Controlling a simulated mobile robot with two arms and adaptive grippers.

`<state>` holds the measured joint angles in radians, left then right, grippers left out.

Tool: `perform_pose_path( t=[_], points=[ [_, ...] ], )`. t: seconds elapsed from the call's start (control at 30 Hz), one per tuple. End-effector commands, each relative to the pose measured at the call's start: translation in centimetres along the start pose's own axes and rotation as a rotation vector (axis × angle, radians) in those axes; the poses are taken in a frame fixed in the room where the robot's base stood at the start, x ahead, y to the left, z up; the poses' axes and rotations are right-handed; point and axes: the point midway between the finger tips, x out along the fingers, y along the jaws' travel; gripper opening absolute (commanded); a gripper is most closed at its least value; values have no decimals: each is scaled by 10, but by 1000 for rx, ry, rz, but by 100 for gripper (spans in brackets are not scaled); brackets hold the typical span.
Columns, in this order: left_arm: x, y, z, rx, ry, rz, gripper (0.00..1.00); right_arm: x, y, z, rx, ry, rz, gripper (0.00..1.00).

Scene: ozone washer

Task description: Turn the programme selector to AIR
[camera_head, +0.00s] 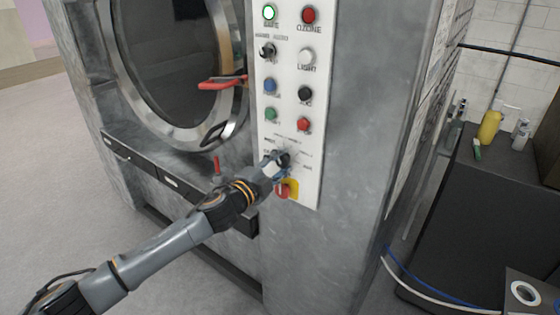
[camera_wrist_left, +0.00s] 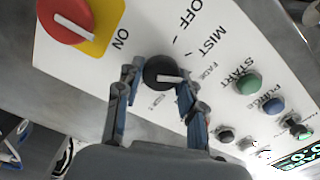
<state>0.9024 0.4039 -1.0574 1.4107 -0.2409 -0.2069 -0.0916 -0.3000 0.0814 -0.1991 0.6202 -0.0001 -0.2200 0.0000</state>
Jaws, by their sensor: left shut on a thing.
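The programme selector (camera_wrist_left: 160,72) is a round black knob with a white pointer mark, low on the white control panel (camera_head: 313,180). In the left wrist view the mark points right and slightly down. My left gripper (camera_head: 279,163) is at the knob in the head view and partly covers it. In the left wrist view the left gripper (camera_wrist_left: 160,80) has one finger on each side of the knob and is shut on it. My right gripper is not in view.
A red rotary switch (camera_head: 283,191) on a yellow plate sits just below the selector. Several buttons (camera_head: 304,93) and a small black knob (camera_head: 267,51) are above. A dark cabinet (camera_head: 480,200) stands right.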

Motion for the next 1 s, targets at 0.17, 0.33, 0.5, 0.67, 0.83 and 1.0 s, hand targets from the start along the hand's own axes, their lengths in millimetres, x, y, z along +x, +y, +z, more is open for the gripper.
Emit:
perform_pose_path(
  t=[0.17, 0.33, 0.5, 0.67, 0.83, 1.0],
  points=[
    [0, 1, 0, 169, 1, 2, 7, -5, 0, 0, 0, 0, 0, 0],
    [0, 2, 0, 331, 0, 2, 7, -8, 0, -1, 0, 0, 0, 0],
    [0, 3, 1, 493, 0, 3, 7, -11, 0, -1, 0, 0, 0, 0],
    [0, 3, 1, 645, 0, 3, 7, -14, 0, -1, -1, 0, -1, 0],
    [0, 4, 1, 807, 1, 3, 7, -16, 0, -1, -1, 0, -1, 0],
    [0, 4, 2, 968, 1, 3, 7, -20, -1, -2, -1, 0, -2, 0]
  ],
)
